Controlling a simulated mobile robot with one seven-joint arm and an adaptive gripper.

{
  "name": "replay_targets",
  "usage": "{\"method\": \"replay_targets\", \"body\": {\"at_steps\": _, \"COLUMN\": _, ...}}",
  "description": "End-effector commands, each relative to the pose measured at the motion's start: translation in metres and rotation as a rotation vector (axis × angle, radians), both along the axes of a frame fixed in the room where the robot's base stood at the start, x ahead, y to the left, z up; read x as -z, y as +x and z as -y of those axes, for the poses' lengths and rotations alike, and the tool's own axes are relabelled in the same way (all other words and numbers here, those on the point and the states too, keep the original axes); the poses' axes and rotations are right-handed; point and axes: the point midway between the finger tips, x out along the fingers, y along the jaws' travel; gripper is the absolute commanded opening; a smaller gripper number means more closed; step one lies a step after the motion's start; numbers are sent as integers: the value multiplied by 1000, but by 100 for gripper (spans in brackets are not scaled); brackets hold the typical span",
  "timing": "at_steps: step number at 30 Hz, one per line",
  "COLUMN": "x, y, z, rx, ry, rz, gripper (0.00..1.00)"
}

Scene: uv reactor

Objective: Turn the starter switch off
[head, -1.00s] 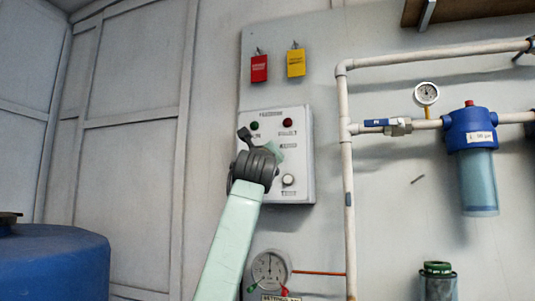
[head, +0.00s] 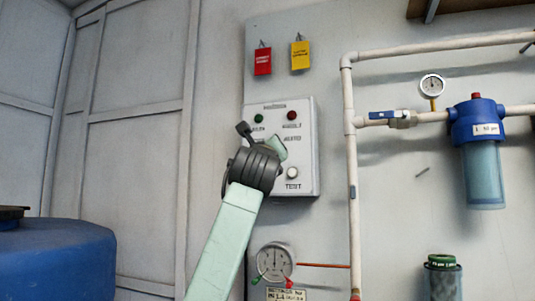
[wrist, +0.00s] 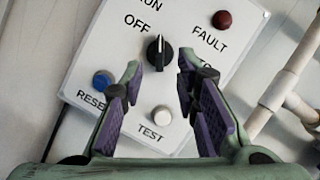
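The starter switch (wrist: 159,50) is a black rotary knob on a pale control box, with a white mark near its top end. In the wrist view the mark points roughly up, with the OFF label to the upper left and a partly hidden label ending in "TO" to the right. My gripper (wrist: 159,68) is open, its purple-padded fingers on either side of the knob's lower part; whether they touch it I cannot tell. In the head view the control box (head: 306,165) is on the wall panel, and my arm hides the switch.
A blue RESET button (wrist: 102,80) and a white TEST button (wrist: 162,115) sit close to the fingers. A red FAULT lamp (wrist: 222,19) is above. White pipes (head: 350,220) run right of the box, and a gauge (head: 274,262) is below. A blue barrel (head: 60,260) stands left.

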Motion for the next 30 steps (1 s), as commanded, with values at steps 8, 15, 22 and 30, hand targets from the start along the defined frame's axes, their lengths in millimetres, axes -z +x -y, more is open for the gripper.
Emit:
{"method": "replay_targets", "body": {"at_steps": 8, "x": 16, "y": -45, "z": -5, "rx": 1, "ry": 0, "rz": 1, "gripper": 28}}
{"method": "replay_targets", "body": {"at_steps": 15, "x": 21, "y": -60, "z": -6, "rx": 1, "ry": -1, "rz": -1, "gripper": 28}}
{"method": "replay_targets", "body": {"at_steps": 22, "x": 21, "y": -60, "z": -6, "rx": 1, "ry": -1, "rz": -1, "gripper": 28}}
{"method": "replay_targets", "body": {"at_steps": 30, "x": 21, "y": -60, "z": -6, "rx": 3, "ry": -1, "rz": -1, "gripper": 28}}
